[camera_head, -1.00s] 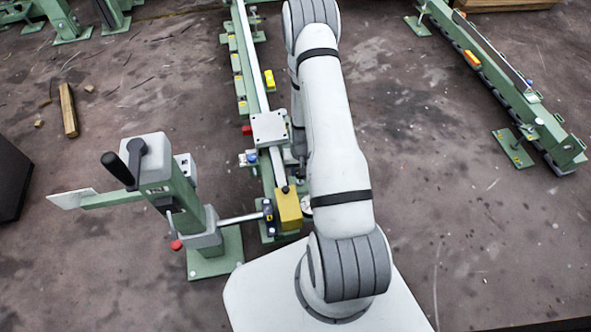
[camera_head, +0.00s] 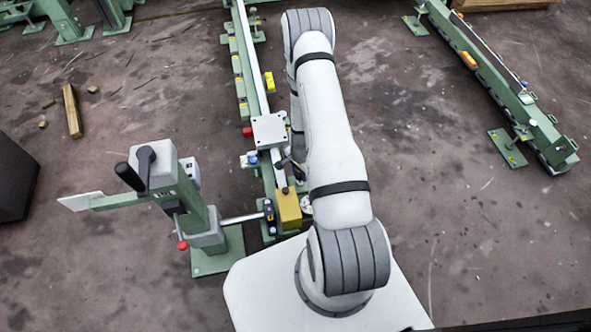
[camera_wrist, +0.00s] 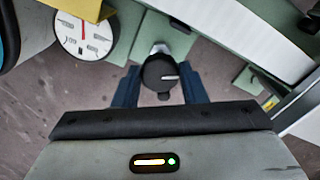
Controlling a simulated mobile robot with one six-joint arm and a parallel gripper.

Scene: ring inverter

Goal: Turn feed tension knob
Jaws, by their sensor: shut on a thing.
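In the wrist view a round black knob (camera_wrist: 160,73) with a white pointer line sits on a short metallic stem. My gripper (camera_wrist: 160,88) is shut on this knob, with one dark blue finger on each side of it. The pointer line runs toward the right. A white dial (camera_wrist: 84,36) with a red needle pointing up stands left of the knob. In the head view my arm hides most of the gripper and the knob.
A green rail machine (camera_head: 262,145) runs along the left of my arm, with a yellow block (camera_head: 288,208) at its near end. A green stand with a black-handled crank (camera_head: 130,177) stands at the left. Another green rail (camera_head: 490,75) lies at upper right. Floor between is clear.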

